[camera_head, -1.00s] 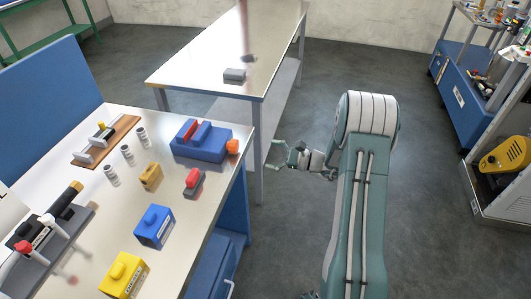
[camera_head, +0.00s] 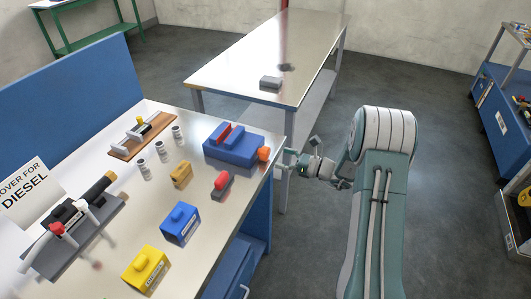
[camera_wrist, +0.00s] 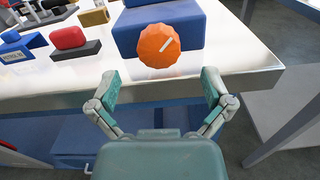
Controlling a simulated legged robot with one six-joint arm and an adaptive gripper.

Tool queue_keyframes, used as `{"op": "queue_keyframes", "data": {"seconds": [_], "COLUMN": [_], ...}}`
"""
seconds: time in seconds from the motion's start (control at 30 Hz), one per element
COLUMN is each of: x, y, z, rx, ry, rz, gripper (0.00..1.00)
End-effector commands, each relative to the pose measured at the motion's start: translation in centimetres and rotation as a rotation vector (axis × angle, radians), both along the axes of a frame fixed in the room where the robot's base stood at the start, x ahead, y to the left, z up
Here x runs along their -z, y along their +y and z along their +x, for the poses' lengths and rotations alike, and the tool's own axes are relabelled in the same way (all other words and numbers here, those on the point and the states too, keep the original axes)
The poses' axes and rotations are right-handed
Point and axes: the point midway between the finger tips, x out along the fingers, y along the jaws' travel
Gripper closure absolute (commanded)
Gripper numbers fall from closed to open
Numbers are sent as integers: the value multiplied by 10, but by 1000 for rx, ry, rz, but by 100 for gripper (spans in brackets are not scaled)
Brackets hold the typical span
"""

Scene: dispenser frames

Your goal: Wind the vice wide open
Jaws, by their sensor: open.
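The vice (camera_head: 240,153) is a blue block with a red piece set between its raised blue parts, at the table's right edge. Its orange faceted knob (camera_head: 263,154) faces my gripper. In the wrist view the knob (camera_wrist: 159,46) has a white line slanting up to the right, and the blue vice body (camera_wrist: 185,22) is partly hidden behind it. My gripper (camera_head: 289,161) is open and empty, just right of the knob and apart from it. In the wrist view its two fingers (camera_wrist: 160,88) are spread below the knob, roughly centred on it.
On the table (camera_head: 215,208) stand a red-topped grey block (camera_head: 222,184), a yellow-brown block (camera_head: 181,174), a blue block (camera_head: 180,223), a yellow block (camera_head: 146,269) and several small cylinders. A second table (camera_head: 240,60) stands behind. Open floor lies to the right.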

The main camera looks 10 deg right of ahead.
Motion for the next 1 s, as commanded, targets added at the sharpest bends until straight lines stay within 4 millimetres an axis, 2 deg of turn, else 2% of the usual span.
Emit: {"op": "queue_keyframes", "data": {"seconds": [0.1, 0.3, 0.67, 0.7, 0.87, 0.9, 1.0], "x": [0, 1, 0, 0, 0, 0, 0], "y": [20, 41, 47, 47, 47, 47, 47], "z": [13, 29, 34, 34, 34, 34, 34], "rx": [-4, -2, 0, 0, 1, 1, 1], "ry": [0, 1, 0, 1, 1, 1, 0], "rz": [-1, 0, 0, -1, -1, -1, -1], "gripper": [0, 0, 0, 4, 76, 81, 81]}}
